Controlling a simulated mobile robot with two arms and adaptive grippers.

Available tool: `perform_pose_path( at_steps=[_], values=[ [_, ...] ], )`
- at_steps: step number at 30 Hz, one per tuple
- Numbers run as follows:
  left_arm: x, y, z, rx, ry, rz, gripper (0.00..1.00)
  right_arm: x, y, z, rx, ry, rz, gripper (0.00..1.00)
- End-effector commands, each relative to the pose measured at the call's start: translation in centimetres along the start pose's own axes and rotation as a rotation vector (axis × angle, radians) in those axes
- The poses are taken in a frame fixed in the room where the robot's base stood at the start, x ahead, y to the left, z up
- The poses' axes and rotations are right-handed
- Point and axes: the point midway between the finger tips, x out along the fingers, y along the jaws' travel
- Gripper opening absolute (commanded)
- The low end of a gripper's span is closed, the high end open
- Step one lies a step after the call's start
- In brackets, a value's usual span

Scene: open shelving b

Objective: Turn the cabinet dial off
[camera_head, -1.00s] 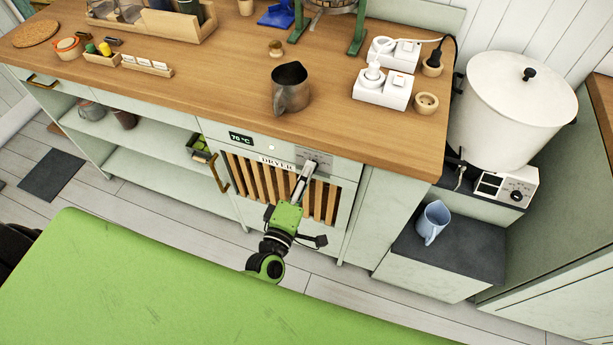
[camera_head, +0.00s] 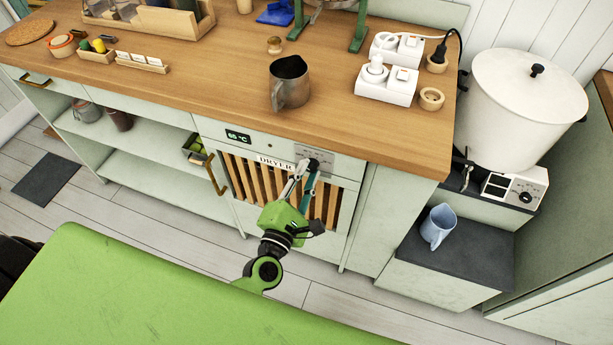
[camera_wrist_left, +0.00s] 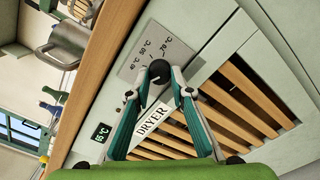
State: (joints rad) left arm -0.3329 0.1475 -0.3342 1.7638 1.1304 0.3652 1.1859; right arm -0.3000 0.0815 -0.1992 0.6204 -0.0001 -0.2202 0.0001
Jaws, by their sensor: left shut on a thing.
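The cabinet dial is a small dark knob (camera_head: 314,163) on a grey plate (camera_head: 310,153) at the upper right of the cabinet front, above the slats. In the left wrist view the dial (camera_wrist_left: 160,71) sits between my fingertips, beside printed temperature marks of 40, 50 and 70 °C. My left gripper (camera_head: 307,168) is shut on the dial, its two teal-lined fingers on opposite sides. Which mark the dial points at cannot be told. My right gripper is not in view.
The "DRYER" label (camera_head: 276,163) and wooden slats (camera_head: 250,178) lie just below the dial. The wooden counter (camera_head: 210,90) overhangs above, with a metal jug (camera_head: 290,85) near its edge. A brass handle (camera_head: 215,175) sticks out left of the slats.

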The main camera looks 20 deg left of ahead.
Motion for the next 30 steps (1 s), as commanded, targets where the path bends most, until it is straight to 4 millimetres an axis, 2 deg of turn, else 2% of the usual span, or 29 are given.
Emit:
perform_pose_path(
  at_steps=[9,23,24,25,26,30],
  values=[
    [-0.01,-0.08,-0.07,-0.096,0.001,0.0,0.0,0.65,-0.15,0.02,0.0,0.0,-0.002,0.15],
    [-0.02,-0.08,-0.04,-0.11,0.001,-0.001,0.0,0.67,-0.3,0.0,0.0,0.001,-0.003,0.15],
    [-0.02,-0.08,-0.04,-0.11,0.001,-0.001,0.26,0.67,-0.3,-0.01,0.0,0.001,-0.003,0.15],
    [-0.02,-0.08,-0.04,-0.11,0.001,-0.001,0.34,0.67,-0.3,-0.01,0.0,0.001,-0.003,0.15],
    [-0.01,-0.08,-0.04,-0.11,0.001,-0.001,0.37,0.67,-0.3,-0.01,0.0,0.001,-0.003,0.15],
    [-0.01,-0.07,-0.03,-0.109,0.001,-0.001,0.37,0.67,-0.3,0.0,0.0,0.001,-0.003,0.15]
  ],
)
